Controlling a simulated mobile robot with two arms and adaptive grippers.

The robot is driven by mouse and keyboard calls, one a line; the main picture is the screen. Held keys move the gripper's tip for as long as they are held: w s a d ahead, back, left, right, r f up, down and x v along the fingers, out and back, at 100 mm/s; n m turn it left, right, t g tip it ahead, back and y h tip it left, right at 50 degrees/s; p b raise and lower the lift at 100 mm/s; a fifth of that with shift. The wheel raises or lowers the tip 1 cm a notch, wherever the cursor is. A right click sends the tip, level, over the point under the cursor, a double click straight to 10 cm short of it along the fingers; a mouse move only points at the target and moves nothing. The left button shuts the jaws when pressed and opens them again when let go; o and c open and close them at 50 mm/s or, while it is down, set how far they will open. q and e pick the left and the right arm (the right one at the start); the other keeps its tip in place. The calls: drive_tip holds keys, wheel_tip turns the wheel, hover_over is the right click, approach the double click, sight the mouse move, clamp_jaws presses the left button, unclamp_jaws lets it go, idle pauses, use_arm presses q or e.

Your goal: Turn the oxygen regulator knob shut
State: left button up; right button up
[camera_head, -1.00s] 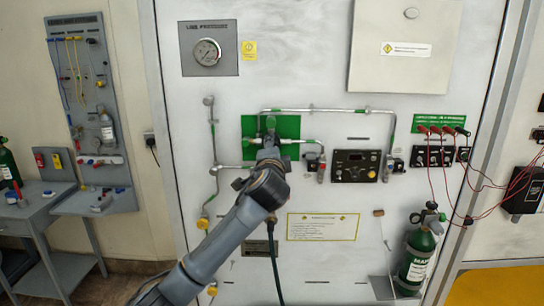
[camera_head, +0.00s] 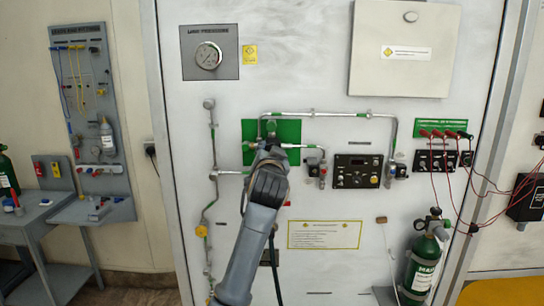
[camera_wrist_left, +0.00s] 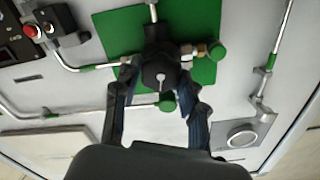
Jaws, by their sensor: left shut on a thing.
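The oxygen regulator sits on a green panel (camera_head: 290,131) on the white wall, with silver pipes running to it. In the left wrist view its dark round knob (camera_wrist_left: 160,72) with a pale centre pin faces me, in front of the green panel (camera_wrist_left: 193,22). My left gripper (camera_wrist_left: 160,80) has one finger on each side of the knob and is shut on it. In the head view my left gripper (camera_head: 270,143) reaches the panel from below, and my wrist hides most of the knob. The right gripper is in neither view.
A pressure gauge (camera_head: 208,56) is at upper left. A black control box (camera_head: 357,171) is right of the regulator. A green cylinder (camera_head: 422,262) stands at lower right, with red cables (camera_head: 437,185) above. Pipes (camera_head: 340,113) surround the panel closely.

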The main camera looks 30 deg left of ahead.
use_arm(q)
drive_tip(key=shift+f+n, duration=0.1)
drive_tip(key=shift+n, duration=1)
drive_tip(key=o, duration=1.2)
drive_tip(key=shift+c, duration=0.2)
drive_tip(key=v, duration=1.2)
